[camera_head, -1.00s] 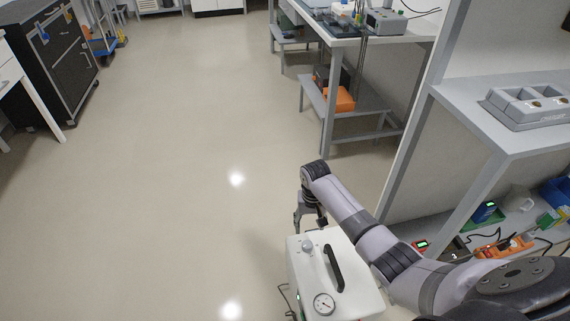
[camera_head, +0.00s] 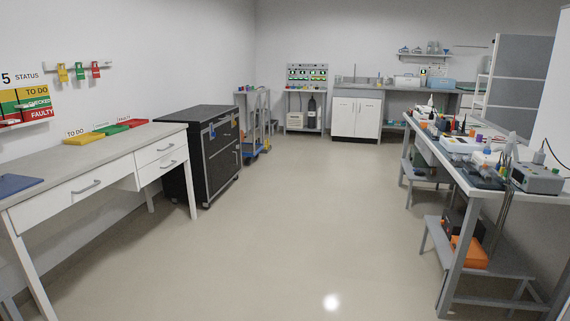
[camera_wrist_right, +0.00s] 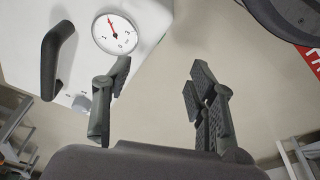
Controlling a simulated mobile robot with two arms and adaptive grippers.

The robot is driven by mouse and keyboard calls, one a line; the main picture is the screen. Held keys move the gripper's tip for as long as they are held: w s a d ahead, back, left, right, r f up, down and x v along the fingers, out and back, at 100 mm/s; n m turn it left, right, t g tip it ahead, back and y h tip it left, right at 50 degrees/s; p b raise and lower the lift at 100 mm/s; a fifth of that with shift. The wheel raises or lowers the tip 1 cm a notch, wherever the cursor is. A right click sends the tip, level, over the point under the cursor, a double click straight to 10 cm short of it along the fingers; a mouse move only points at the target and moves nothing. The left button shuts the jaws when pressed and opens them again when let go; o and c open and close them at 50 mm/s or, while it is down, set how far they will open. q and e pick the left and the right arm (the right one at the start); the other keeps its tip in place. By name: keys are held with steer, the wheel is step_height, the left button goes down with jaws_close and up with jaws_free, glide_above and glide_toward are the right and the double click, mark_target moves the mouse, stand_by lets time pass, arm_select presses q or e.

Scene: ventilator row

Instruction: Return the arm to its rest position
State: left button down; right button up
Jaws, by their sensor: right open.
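My right gripper (camera_wrist_right: 160,105) shows in the right wrist view with its two fingers spread apart and nothing between them. Beside and behind its left finger is a white box-shaped device (camera_wrist_right: 150,25) with a round dial gauge (camera_wrist_right: 115,33), a black handle (camera_wrist_right: 57,55) and a grey knob (camera_wrist_right: 82,103). Neither of my grippers shows in the head view, and the device is out of that view too. My left gripper is in no current view.
In the head view a white desk (camera_head: 110,150) and a black cabinet (camera_head: 198,150) line the left wall. A workbench (camera_head: 470,180) with instruments stands at the right, with an orange box (camera_head: 469,252) on its lower shelf. The floor (camera_head: 300,210) between them is clear.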

arm_select(q)
steer(key=s+a+f+g+p, duration=0.1)
steer(key=s+f+p, duration=0.3)
steer(key=s+p, duration=0.5)
steer(key=s+a+f+p, duration=0.2)
steer(key=s+f+p, duration=0.2)
steer(key=s+p, duration=0.5)
steer(key=shift+s+a+f+g+p, duration=0.15)
steer(key=shift+s+g+p, duration=0.25)
steer(key=shift+s, duration=0.4)
arm_select(e)
steer(key=s+d+f, duration=0.1)
steer(key=s+f, duration=0.2)
steer(key=s, duration=0.8)
steer(key=s+d+f+n+g, duration=0.1)
steer(key=s+f, duration=0.3)
steer(key=s, duration=0.7)
steer(key=shift+s+d, duration=0.25)
steer(key=shift+d, duration=0.05)
